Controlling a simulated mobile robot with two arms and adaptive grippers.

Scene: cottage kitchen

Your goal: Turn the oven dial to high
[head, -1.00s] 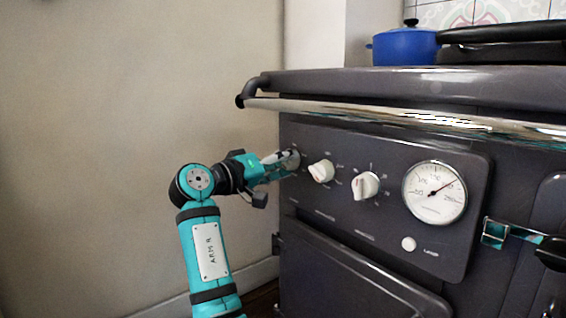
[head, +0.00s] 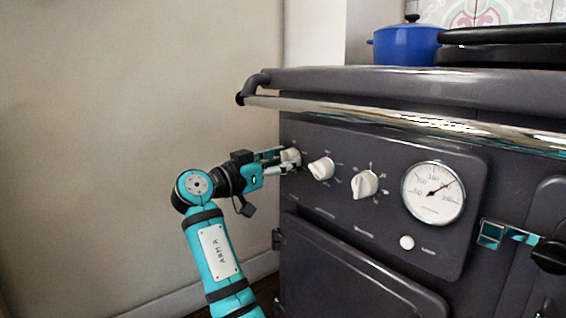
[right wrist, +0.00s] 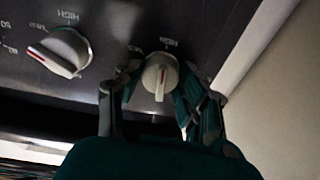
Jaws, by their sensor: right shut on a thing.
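The oven front carries a row of white dials. My right gripper (head: 283,158) is at the leftmost dial (head: 293,156) in the head view, its fingers partly covering it. In the right wrist view this dial (right wrist: 160,76) sits between the two fingers of the gripper (right wrist: 160,92), which is shut on it. The dial has a red line on its raised grip, which stands nearly upright in that view. A partly blurred label shows just above it. My left gripper is not in view.
A middle dial (head: 321,168) and a right dial (head: 364,184) stand close by, left of a round gauge (head: 433,192). A chrome rail (head: 400,117) runs above the panel. A blue pot (head: 405,46) is on top. A bare wall is at left.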

